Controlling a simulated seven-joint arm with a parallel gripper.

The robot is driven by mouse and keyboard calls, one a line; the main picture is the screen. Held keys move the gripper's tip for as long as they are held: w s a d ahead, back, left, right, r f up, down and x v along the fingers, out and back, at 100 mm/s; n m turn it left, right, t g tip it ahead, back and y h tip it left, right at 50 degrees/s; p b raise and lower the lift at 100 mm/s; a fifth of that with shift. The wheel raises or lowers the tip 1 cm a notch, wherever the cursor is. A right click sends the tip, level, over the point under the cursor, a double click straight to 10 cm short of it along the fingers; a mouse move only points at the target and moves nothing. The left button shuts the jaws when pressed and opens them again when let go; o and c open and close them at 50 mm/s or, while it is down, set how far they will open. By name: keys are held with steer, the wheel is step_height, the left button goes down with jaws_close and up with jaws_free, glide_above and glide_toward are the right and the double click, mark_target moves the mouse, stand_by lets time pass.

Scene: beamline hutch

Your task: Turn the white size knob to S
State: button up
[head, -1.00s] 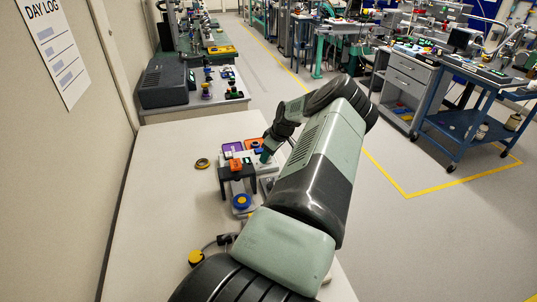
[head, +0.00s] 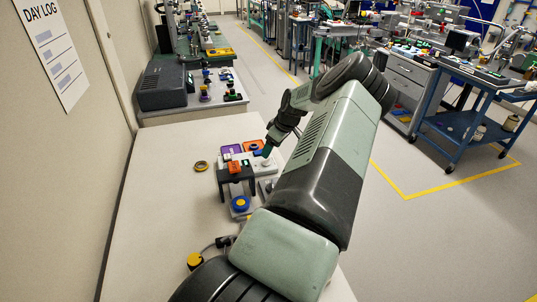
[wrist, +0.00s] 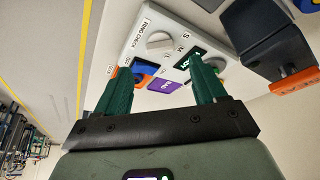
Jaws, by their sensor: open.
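The white size knob (wrist: 158,41) is a round dial on a white panel (wrist: 139,52) marked RING CHECK, seen in the wrist view. The letters S, M and L stand along one side of it. I cannot tell which letter its grip bar points to. My gripper (wrist: 162,86) is open, with two green fingers spread apart and nothing between them. The knob shows beyond the fingertips, apart from them. In the head view my gripper (head: 267,152) is over the right part of the panel.
A dark display (wrist: 190,60) sits beside the knob. Purple (head: 231,149) and orange (head: 253,145) parts lie at the panel's far side. A black stand (head: 236,174) with an orange label is close by. A ring (head: 201,166) lies left; the table (head: 165,220) is clear there.

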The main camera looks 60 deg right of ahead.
steer(key=v, duration=0.5)
steer(key=shift+r, duration=0.1)
stand_by(0.4)
